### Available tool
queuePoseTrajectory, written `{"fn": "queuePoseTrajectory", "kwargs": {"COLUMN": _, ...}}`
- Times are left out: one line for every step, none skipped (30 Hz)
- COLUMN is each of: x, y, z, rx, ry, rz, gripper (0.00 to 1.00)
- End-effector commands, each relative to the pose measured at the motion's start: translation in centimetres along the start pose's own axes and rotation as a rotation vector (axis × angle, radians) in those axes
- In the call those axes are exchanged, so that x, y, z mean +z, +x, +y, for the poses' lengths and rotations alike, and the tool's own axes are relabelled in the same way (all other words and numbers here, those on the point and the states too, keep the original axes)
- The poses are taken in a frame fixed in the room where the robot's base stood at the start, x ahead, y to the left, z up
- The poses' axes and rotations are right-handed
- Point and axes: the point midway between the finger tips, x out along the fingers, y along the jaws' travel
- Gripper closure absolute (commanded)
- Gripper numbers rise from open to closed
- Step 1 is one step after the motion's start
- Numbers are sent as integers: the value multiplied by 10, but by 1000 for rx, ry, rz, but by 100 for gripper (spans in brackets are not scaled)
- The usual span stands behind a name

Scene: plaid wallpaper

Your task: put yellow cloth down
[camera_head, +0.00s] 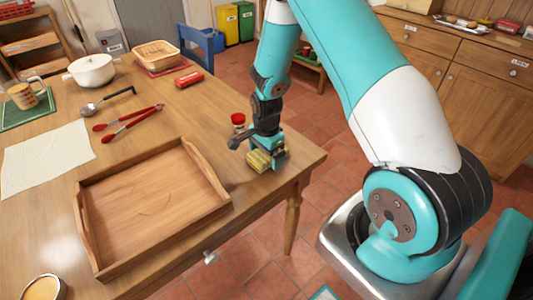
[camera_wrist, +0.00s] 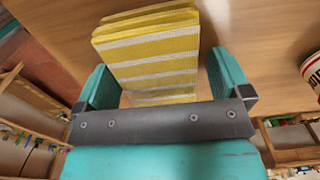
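The folded yellow cloth (camera_head: 262,160) with white stripes is at the near right corner of the wooden table, below my gripper (camera_head: 270,152). In the wrist view the cloth (camera_wrist: 150,55) lies between the two teal fingers of my gripper (camera_wrist: 165,85), with several folded layers showing at its far end. The fingers stand wide apart. A narrow strip of wood shows between the cloth and the right finger; the left finger is close to the cloth's edge. The cloth appears to rest on the tabletop.
A wooden tray (camera_head: 88,215) lies left of the cloth. A red-lidded jar (camera_head: 238,120) stands just behind my gripper. Red tongs (camera_head: 130,117), a ladle (camera_head: 90,108), a white pot (camera_head: 92,70) and a basket (camera_head: 156,54) are farther back. The table edge is close by.

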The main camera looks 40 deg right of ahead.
Motion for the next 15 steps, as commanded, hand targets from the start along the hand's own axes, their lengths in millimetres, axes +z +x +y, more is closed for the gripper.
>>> {"fn": "queuePoseTrajectory", "kwargs": {"x": 0, "y": 0, "z": 0, "rx": 0, "ry": 0, "rz": 0, "gripper": 5}}
{"fn": "queuePoseTrajectory", "kwargs": {"x": 0, "y": 0, "z": 0, "rx": 0, "ry": 0, "rz": 0, "gripper": 5}}
{"fn": "queuePoseTrajectory", "kwargs": {"x": 0, "y": 0, "z": 0, "rx": 0, "ry": 0, "rz": 0, "gripper": 5}}
{"fn": "queuePoseTrajectory", "kwargs": {"x": 0, "y": 0, "z": 0, "rx": 1, "ry": 0, "rz": 0, "gripper": 5}}
{"fn": "queuePoseTrajectory", "kwargs": {"x": 0, "y": 0, "z": 0, "rx": 1, "ry": 0, "rz": 0, "gripper": 5}}
{"fn": "queuePoseTrajectory", "kwargs": {"x": 0, "y": 0, "z": 0, "rx": 1, "ry": 0, "rz": 0, "gripper": 5}}
{"fn": "queuePoseTrajectory", "kwargs": {"x": 0, "y": 0, "z": 0, "rx": 1, "ry": 0, "rz": 0, "gripper": 5}}
{"fn": "queuePoseTrajectory", "kwargs": {"x": 0, "y": 0, "z": 0, "rx": 1, "ry": 0, "rz": 0, "gripper": 5}}
{"fn": "queuePoseTrajectory", "kwargs": {"x": 0, "y": -2, "z": 0, "rx": 1, "ry": 0, "rz": 0, "gripper": 5}}
{"fn": "queuePoseTrajectory", "kwargs": {"x": 0, "y": -4, "z": 0, "rx": 1, "ry": 0, "rz": 0, "gripper": 5}}
{"fn": "queuePoseTrajectory", "kwargs": {"x": 0, "y": -6, "z": 0, "rx": 0, "ry": 0, "rz": 0, "gripper": 5}}
{"fn": "queuePoseTrajectory", "kwargs": {"x": 0, "y": -10, "z": 0, "rx": -1, "ry": 0, "rz": 0, "gripper": 5}}
{"fn": "queuePoseTrajectory", "kwargs": {"x": 0, "y": -14, "z": -1, "rx": -3, "ry": 0, "rz": 1, "gripper": 5}}
{"fn": "queuePoseTrajectory", "kwargs": {"x": 0, "y": -19, "z": -1, "rx": -4, "ry": 0, "rz": 1, "gripper": 5}}
{"fn": "queuePoseTrajectory", "kwargs": {"x": 0, "y": -27, "z": -1, "rx": -4, "ry": 0, "rz": 1, "gripper": 5}}
